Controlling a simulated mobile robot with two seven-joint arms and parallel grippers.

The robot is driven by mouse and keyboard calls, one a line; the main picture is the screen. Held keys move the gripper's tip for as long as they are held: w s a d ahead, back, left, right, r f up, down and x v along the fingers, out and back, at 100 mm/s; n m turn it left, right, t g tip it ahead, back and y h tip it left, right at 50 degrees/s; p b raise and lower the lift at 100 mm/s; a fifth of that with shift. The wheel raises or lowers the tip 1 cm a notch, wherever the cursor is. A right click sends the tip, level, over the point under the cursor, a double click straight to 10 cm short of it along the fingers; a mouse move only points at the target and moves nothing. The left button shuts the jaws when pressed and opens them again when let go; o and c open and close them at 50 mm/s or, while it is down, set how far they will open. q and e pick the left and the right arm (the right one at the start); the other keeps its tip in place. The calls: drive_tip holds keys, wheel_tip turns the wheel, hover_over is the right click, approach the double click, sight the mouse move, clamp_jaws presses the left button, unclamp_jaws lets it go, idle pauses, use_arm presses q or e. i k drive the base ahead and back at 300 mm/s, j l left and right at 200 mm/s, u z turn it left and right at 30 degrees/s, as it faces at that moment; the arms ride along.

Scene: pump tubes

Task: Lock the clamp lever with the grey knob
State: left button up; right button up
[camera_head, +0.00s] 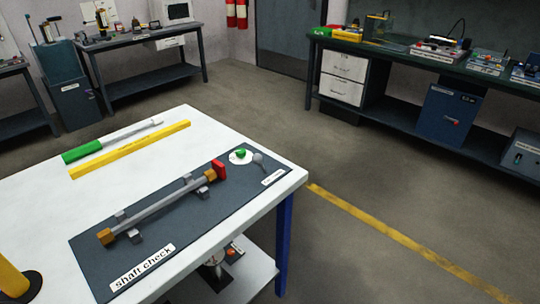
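A grey round knob (258,157) shows at the far right corner of the dark mat on the white table. A short thin grey lever seems to run from it down toward a small white label (273,177). Whether the lever is locked is too small to tell. Just left of the knob, a green piece (241,154) sits on a white disc (234,160). Neither of my grippers shows in the head view.
A grey shaft (158,208) with brass-coloured ends and a red end plate (219,171) lies on supports on the mat (90,255). A yellow bar (130,150) and a green-handled tool (82,151) lie behind. A yellow post (10,278) stands front left. Floor right of the table is clear.

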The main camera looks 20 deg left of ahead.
sight(258, 158)
drive_tip(key=k+l, duration=0.2)
drive_tip(key=k, duration=0.25)
drive_tip(key=u, duration=1.9)
